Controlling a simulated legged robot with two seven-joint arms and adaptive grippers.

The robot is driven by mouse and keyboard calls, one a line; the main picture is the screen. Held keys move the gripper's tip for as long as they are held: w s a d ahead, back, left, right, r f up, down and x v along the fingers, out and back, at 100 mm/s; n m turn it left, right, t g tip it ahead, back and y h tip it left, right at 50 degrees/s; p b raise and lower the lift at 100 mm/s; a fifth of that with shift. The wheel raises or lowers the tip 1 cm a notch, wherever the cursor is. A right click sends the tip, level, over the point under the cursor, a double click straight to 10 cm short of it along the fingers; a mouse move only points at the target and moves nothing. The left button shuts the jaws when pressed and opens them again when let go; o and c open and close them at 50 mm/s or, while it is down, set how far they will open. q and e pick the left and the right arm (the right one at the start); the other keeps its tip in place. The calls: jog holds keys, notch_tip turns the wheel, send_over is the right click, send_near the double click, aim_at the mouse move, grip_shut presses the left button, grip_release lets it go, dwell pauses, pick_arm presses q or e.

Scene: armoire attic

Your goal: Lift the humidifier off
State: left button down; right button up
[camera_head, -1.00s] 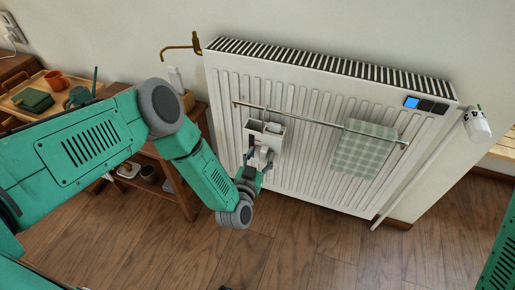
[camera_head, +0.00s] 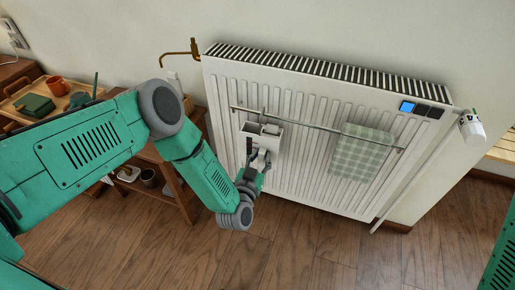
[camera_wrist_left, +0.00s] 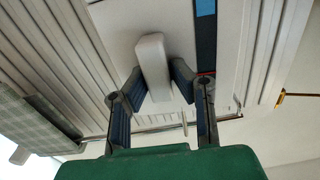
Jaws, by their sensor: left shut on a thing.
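The humidifier, a white box (camera_head: 272,131), hangs by hooks from the thin metal rail (camera_head: 310,124) across the white radiator's front. My left gripper (camera_head: 258,158) is at its lower front. In the left wrist view my left gripper (camera_wrist_left: 155,85) is shut on a white block-like handle (camera_wrist_left: 152,58) that sticks out from the humidifier's pale face (camera_wrist_left: 122,25). A dark strip with a blue end (camera_wrist_left: 205,35) runs along one side of that face. My right gripper is out of view.
A green checked towel (camera_head: 363,153) hangs on the same rail, right of the humidifier. The radiator (camera_head: 400,125) has a thermostat knob (camera_head: 472,127) at right. A wooden side table (camera_head: 185,190) stands at left. The wooden floor in front is clear.

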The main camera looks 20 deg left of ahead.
aim_at(264, 145)
pick_arm(q)
jog(key=shift+d+r+p, duration=0.1)
jog(key=shift+r+p, duration=0.2)
jog(key=shift+r, duration=0.35)
jog(key=shift+r+p, duration=0.85)
jog(key=shift+r, duration=0.05)
jog(key=shift+s+p, duration=0.9)
jog(key=shift+s, duration=0.75)
jog(key=shift+s+a+p, duration=0.2)
jog(key=shift+s+p, duration=1.05)
jog(key=shift+s, duration=1.6)
